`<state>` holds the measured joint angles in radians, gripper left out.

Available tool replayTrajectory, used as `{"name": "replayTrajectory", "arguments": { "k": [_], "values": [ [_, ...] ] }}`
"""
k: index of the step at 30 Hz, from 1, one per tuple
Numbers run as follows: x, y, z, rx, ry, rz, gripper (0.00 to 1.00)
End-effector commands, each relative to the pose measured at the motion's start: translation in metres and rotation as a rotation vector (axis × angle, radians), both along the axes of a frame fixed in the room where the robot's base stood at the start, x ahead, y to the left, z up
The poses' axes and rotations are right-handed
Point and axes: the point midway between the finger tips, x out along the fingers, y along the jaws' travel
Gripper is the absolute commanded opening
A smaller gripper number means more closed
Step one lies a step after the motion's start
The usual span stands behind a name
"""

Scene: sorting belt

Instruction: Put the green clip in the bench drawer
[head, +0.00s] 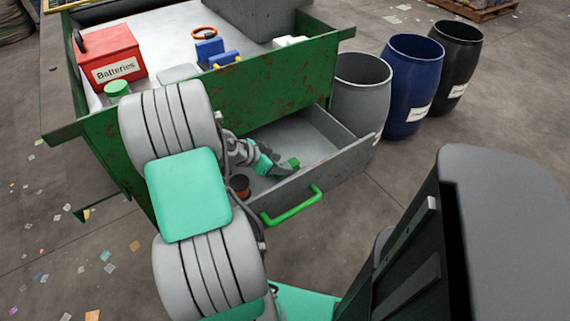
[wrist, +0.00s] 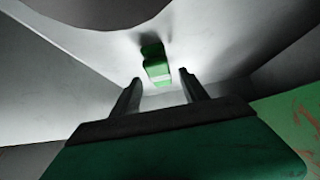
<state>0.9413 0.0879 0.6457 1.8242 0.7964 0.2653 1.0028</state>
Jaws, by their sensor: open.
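The green clip (head: 293,162) is inside the open bench drawer (head: 340,160), just beyond my fingertips. In the wrist view the clip (wrist: 157,69) shows ahead of the gap between the two fingers, apart from both, over the grey drawer surface. I cannot tell whether it lies flat on the drawer floor. My gripper (head: 279,168) reaches down into the drawer, and its open, empty fingers also show in the wrist view (wrist: 160,78). The drawer is pulled out and has a green handle (head: 291,207). My arm hides its left part.
A dark round item with an orange top (head: 239,184) is in the drawer, beside my arm. The green bench (head: 290,80) above holds a red Batteries box (head: 108,55) and blue items (head: 210,48). Grey (head: 360,95), blue (head: 411,85) and black (head: 455,60) barrels stand to the right.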

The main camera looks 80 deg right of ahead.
Motion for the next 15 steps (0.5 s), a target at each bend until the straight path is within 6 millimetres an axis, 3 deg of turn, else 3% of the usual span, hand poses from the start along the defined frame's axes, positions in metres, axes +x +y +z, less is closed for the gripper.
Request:
{"name": "replayTrajectory", "arguments": {
  "k": [1,7,15],
  "values": [
    [0.009,0.006,0.013,-0.005,-0.003,0.006,0.52],
    [0.031,0.034,0.048,-0.003,-0.001,0.004,0.52],
    [0.043,0.048,0.064,0.001,0.000,0.002,0.52]
  ]
}}
